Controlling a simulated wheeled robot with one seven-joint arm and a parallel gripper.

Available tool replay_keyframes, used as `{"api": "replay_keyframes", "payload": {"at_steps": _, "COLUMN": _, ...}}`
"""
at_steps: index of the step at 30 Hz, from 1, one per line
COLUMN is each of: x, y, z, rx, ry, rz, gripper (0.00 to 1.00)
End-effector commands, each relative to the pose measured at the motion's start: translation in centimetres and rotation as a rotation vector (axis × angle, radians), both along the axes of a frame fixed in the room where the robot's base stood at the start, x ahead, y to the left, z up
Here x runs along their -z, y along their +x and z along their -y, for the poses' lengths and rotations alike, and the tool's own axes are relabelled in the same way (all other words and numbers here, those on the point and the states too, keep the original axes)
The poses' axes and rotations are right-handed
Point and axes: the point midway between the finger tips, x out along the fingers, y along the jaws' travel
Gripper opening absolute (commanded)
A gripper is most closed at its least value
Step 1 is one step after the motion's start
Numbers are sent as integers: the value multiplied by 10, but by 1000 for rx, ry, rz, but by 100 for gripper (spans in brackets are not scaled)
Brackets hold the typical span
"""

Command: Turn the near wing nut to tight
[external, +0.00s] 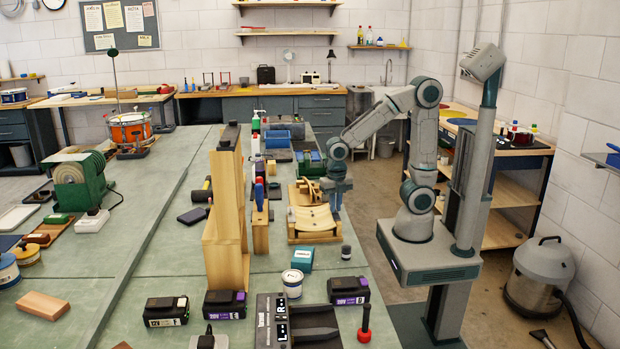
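My gripper (336,204) points down at the right side of a pale wooden fixture (314,237) with curved slats, on the green bench. The fingers are small here and partly merge with the fixture behind them, so I cannot tell whether they are open, shut or touching it. I cannot make out a wing nut; it is too small or hidden by the fixture and my gripper.
Tall wooden boards (226,220) stand left of the fixture. A teal box (302,258), a white tin (292,283), a dark knob-like piece (346,252) and battery packs (348,290) lie nearer. A red-handled tool (365,325) stands at the near edge.

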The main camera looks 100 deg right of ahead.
Motion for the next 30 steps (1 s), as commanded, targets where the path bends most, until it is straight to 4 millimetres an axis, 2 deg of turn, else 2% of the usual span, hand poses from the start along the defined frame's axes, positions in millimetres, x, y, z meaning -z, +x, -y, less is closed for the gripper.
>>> {"api": "replay_keyframes", "payload": {"at_steps": 11, "x": -1, "y": 0, "z": 0, "rx": 94, "ry": 0, "rz": 0, "gripper": 0}}
{"api": "replay_keyframes", "payload": {"at_steps": 30, "x": -1, "y": 1, "z": 0, "rx": 659, "ry": 0, "rz": 2, "gripper": 0}}
